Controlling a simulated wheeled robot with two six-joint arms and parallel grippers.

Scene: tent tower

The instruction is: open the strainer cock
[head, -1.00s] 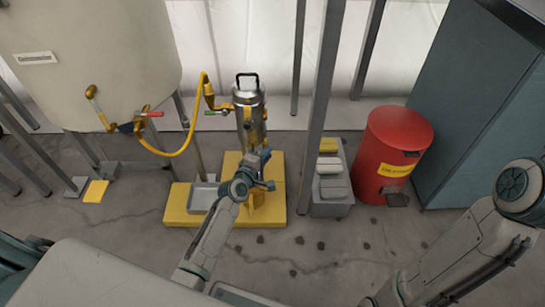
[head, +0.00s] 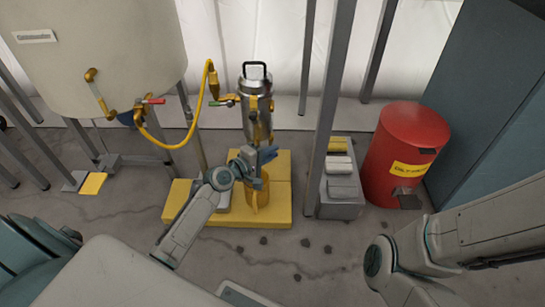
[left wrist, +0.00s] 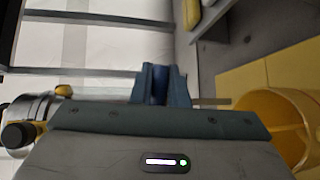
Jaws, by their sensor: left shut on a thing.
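The strainer (head: 255,92) is an upright metal cylinder with a black top handle and yellow fittings. A small green-handled cock (head: 222,103) sits on its left side; its exact setting is too small to tell. My left gripper (head: 268,154) is just in front of the strainer's lower part, above a yellow jug (head: 258,192) on a yellow base. The strainer (left wrist: 38,108) shows at left there and the jug (left wrist: 285,115) at right. My right gripper is out of view.
A large tank (head: 90,50) with a red-handled tap (head: 153,101) stands left, joined by a yellow hose (head: 207,80) to the strainer. A grey post (head: 325,110), a grey box of blocks (head: 340,207) and a red bin (head: 405,140) stand right.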

